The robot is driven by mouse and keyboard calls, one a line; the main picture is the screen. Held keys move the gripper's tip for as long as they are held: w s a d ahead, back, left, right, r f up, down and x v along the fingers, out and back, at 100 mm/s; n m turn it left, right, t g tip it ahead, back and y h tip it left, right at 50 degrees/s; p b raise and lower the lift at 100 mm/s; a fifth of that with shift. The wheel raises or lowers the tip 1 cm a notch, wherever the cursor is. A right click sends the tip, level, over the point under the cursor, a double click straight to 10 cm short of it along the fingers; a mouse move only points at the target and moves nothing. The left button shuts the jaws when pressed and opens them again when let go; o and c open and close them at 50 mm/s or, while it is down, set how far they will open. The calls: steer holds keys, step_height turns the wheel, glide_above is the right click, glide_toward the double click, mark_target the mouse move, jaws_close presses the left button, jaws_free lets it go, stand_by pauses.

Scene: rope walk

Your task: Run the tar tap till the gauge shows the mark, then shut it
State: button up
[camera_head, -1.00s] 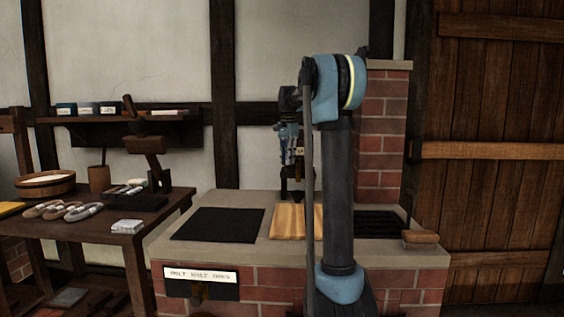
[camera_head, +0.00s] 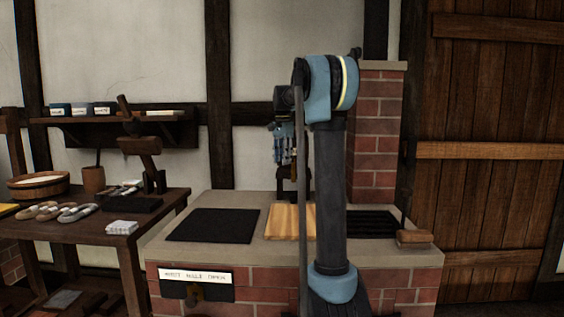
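A label that seems to read "shut half open" (camera_head: 195,276) is on the brick front of the hearth. A dark plate (camera_head: 220,294) sits under it, with a small brassy part (camera_head: 194,295), perhaps the tap handle, cut by shadow. I cannot make out its setting. A dark upright fitting (camera_head: 288,185) stands at the back of the hearth, partly hidden by my arm. I cannot make out a gauge or its mark. My gripper (camera_head: 283,157) hangs pointing down in front of that fitting, high above the hearth top. Its fingers are too small to tell open from shut.
The hearth top holds a black plate (camera_head: 212,226), a wooden board (camera_head: 284,222), a dark grate (camera_head: 370,222) and a wooden block (camera_head: 414,238). A plank door (camera_head: 480,190) is at right.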

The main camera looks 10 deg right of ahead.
step_height(320, 180, up, 12)
steer(key=shift+f, duration=0.25)
stand_by(0.5)
